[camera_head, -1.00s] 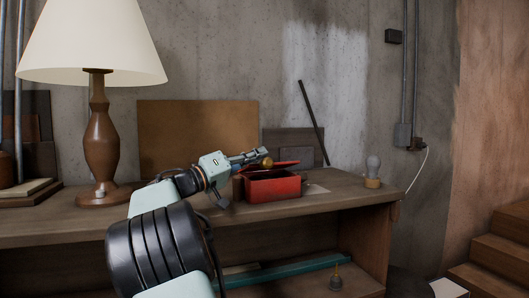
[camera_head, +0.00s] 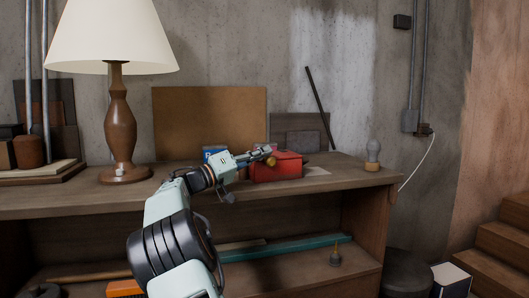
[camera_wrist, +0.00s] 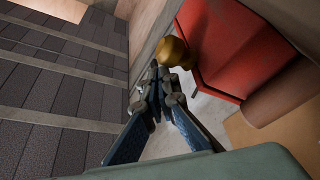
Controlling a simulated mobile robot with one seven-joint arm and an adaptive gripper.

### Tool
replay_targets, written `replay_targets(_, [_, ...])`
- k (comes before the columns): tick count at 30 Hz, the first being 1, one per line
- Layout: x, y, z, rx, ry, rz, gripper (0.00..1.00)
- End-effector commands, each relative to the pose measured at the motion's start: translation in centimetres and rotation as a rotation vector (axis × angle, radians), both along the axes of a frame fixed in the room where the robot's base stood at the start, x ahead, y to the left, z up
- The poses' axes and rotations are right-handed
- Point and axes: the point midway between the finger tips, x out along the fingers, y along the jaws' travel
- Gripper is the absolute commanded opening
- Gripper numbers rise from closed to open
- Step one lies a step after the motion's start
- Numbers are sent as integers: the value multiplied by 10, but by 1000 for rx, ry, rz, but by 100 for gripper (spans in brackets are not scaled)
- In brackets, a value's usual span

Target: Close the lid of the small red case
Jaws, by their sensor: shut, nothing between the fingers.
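The small red case (camera_head: 282,167) sits on the wooden bench top, right of my gripper. Its lid looks down, with a flat red top and no visible gap in the head view. It also shows in the wrist view (camera_wrist: 222,60), its red side and edge cut off by the frame. My gripper (camera_head: 266,152) is shut and empty, with its fingertips at the left part of the case; I cannot tell whether they touch it. A round brass-coloured knob (camera_wrist: 172,52) lies just past the fingertips, against the case in view; whether it is attached is unclear.
A table lamp (camera_head: 121,115) stands at the left of the bench (camera_head: 215,205). A blue box (camera_head: 213,152) is behind my wrist. A grey bulb-like object on a wooden base (camera_head: 373,155) stands to the right of the case. A brown board (camera_head: 208,120) leans on the wall.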

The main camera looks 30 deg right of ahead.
Motion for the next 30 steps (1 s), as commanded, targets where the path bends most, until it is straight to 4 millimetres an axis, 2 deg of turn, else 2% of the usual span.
replay_targets(5, [-5, -2, 26, -1, -6, -1, 0])
replay_targets(8, [-9, -4, 48, -2, -6, -2, 0])
replay_targets(10, [-1, 15, 35, -1, 2, 3, 0])
replay_targets(18, [10, 67, 17, -1, -2, 0, 0])
replay_targets(24, [14, 85, 9, -1, -3, -2, 0])
replay_targets(30, [14, 88, 8, -1, -3, -3, 0])
